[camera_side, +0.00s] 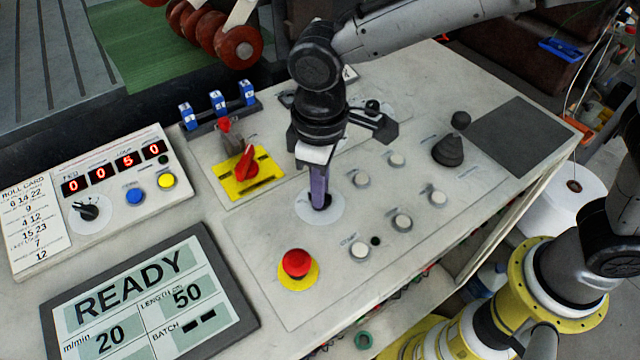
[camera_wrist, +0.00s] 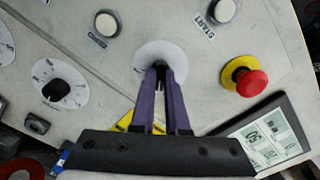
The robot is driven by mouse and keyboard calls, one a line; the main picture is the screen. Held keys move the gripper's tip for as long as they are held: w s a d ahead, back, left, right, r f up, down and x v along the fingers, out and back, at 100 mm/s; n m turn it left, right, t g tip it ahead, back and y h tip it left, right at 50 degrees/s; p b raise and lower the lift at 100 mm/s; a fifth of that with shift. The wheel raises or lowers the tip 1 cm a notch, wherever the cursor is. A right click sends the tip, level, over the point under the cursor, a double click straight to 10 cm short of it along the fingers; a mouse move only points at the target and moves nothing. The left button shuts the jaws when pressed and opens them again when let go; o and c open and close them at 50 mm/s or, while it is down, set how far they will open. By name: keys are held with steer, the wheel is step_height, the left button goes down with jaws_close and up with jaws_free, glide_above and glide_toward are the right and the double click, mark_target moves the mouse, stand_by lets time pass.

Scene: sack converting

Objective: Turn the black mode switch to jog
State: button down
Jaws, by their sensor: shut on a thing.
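My gripper (camera_side: 319,200) points down at the panel, its purple fingers over a round white dial plate (camera_side: 335,214). In the wrist view the fingers (camera_wrist: 162,82) are shut on a black switch (camera_wrist: 161,70) at the middle of that plate. The fingers hide most of the switch, and I cannot read its position or the marks. In the side view the switch is hidden by the fingers. Another black knob (camera_wrist: 57,90) on a marked white dial is at the left of the wrist view, clear of the fingers.
A red emergency button (camera_side: 296,263) and several white push buttons, such as the start button (camera_side: 360,251), stand close by. A red rotary switch (camera_side: 246,165) on a yellow plate is to the left. The display (camera_side: 150,300) reads READY.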

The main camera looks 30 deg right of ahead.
steer(key=m, duration=0.4)
steer(key=shift+m, duration=1.6)
steer(key=c, duration=0.9)
jaws_free()
steer(key=shift+r, duration=0.1)
step_height(320, 180, up, 14)
steer(key=shift+f, duration=0.15)
